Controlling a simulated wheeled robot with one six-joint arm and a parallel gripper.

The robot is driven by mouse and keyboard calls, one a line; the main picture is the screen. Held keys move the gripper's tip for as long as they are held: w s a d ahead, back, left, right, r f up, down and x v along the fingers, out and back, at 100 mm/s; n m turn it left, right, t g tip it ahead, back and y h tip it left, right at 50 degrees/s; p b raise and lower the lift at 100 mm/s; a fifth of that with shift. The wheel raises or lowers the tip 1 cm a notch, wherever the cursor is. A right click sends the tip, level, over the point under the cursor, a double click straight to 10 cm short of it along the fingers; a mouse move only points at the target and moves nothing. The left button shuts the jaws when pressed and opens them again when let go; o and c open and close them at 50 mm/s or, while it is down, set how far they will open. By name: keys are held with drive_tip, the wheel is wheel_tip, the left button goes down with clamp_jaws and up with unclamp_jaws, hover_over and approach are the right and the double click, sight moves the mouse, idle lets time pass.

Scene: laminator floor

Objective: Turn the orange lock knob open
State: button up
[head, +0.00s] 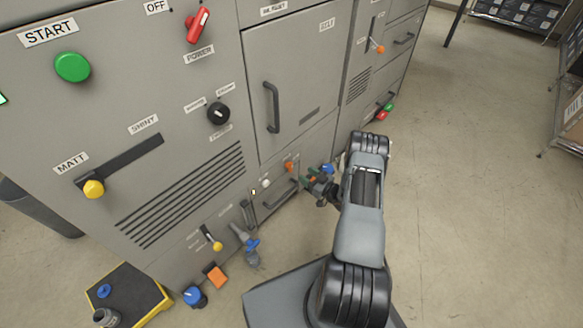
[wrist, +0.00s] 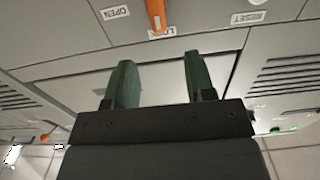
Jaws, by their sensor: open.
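The orange lock knob (wrist: 157,14) is at the top edge of the wrist view, its upper part cut off. Its lower end points at a partly hidden label that seems to read LOCK. An OPEN label (wrist: 115,13) is to its left and a RESET label (wrist: 248,18) to its right. In the head view, the small orange knob (head: 288,166) is on the low grey panel, left of my gripper (head: 314,178). My gripper's two green fingers also show in the wrist view (wrist: 161,76). They are apart, with nothing between them, below the knob in the picture.
A dark drawer handle (head: 280,197) is just below the knob. A white round knob (head: 265,183) is to its left. Another orange knob (head: 378,46) is on the farther cabinet. A black-and-yellow platform (head: 130,295) stands front left. The floor right of my arm is clear.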

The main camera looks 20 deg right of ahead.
sight(292, 165)
drive_tip(key=b+x, duration=0.2)
drive_tip(key=x, duration=0.6)
drive_tip(key=shift+w+a, duration=0.15)
drive_tip(key=shift+w, duration=0.15)
drive_tip(key=shift+c, duration=0.2)
drive_tip(key=c, duration=0.8)
drive_tip(key=shift+f, duration=0.1)
drive_tip(key=shift+c, duration=0.2)
